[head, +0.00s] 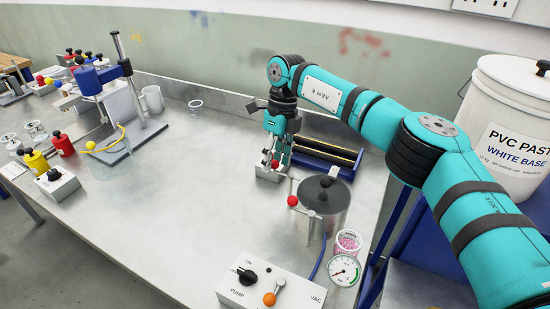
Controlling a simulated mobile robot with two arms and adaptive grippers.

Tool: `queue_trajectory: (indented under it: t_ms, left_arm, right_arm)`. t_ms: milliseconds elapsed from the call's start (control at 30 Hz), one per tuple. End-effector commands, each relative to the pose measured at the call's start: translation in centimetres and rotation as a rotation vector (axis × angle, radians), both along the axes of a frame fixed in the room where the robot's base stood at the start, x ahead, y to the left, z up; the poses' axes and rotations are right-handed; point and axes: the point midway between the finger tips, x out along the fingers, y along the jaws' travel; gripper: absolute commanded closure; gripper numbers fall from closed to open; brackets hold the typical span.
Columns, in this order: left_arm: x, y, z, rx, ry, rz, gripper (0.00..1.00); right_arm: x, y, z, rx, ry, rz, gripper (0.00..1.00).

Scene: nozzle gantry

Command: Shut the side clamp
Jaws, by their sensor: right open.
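My right gripper (279,157) points down in the middle of the table, over a small light grey block (268,173). Just in front and to the right stands a metal pot (327,222) with a dark lid (322,194). A lever with a red ball end (292,201) stands at the pot's left side, apart from the gripper. It looks like the side clamp, but its latch is too small to read. My left gripper is out of view.
A control box (265,289) and pressure gauge (344,271) stand in front of the pot. A blue rack (320,158) is behind it, and a white bucket (510,120) is at the right. The blue gantry (100,80) stands left. The middle-left table is clear.

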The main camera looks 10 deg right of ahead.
Motion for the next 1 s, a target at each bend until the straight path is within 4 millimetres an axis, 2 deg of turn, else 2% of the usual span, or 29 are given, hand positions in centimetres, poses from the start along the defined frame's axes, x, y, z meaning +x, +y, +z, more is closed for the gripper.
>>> queue_trajectory:
  t_ms: [167, 500, 600, 800, 1000]
  left_arm:
    - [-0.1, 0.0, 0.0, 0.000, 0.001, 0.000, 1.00]
    - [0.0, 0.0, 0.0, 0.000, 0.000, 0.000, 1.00]
    - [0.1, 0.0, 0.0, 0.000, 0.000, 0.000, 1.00]
    - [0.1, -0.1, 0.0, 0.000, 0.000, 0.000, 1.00]
    - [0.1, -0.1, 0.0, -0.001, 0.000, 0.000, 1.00]
  right_arm:
    - [0.3, -0.2, 1.6, 0.000, -0.003, 0.000, 0.54]
    - [1.3, -1.1, 8.7, 0.000, -0.003, -0.003, 0.54]
    - [1.5, -1.3, 10.2, 0.000, -0.003, -0.001, 0.54]
    - [1.6, -1.5, 11.6, 0.000, -0.001, 0.000, 0.54]
    - [1.7, -1.6, 11.8, 0.000, 0.000, 0.000, 0.54]
